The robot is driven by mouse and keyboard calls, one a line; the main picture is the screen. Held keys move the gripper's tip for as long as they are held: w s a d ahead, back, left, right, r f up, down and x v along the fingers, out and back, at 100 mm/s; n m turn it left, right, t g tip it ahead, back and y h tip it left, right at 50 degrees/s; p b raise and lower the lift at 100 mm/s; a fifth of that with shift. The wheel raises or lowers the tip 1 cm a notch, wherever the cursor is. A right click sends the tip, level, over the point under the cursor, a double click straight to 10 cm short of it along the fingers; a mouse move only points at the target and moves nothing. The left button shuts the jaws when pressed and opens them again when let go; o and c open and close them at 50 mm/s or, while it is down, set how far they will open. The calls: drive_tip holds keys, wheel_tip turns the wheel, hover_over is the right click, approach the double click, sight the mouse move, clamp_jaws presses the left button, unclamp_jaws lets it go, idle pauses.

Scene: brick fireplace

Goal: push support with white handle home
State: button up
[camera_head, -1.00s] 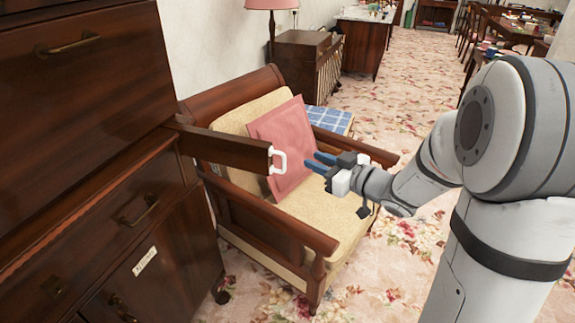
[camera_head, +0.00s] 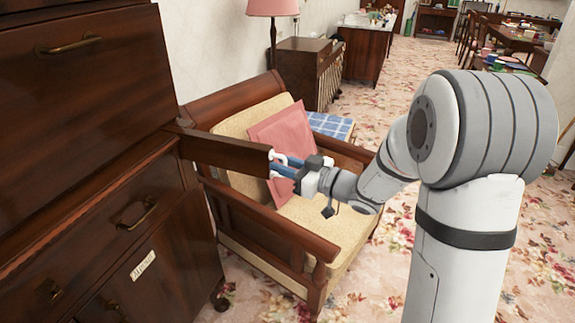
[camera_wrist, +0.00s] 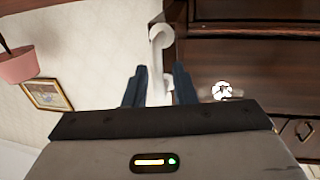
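The support (camera_head: 225,152) is a dark wooden bar standing out from the front of the tall wooden bureau. Its white handle (camera_head: 272,177) is a loop on the bar's end. In the wrist view the white handle (camera_wrist: 161,40) shows just past and between the fingertips. My gripper (camera_head: 277,164) is at the handle, its two blue fingers parted, one above the other in the head view. The wrist view shows my gripper (camera_wrist: 162,70) open, with a gap between the fingers. The fingers partly hide the handle; I cannot tell whether they touch it.
The bureau (camera_head: 90,130) with brass-handled drawers fills the left. A wooden armchair (camera_head: 325,250) with a pink cushion (camera_head: 280,135) stands under and beside the support, close below my gripper. Flowered carpet (camera_head: 370,270) is open to the right.

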drive_tip(key=shift+c, duration=0.2)
clamp_jaws()
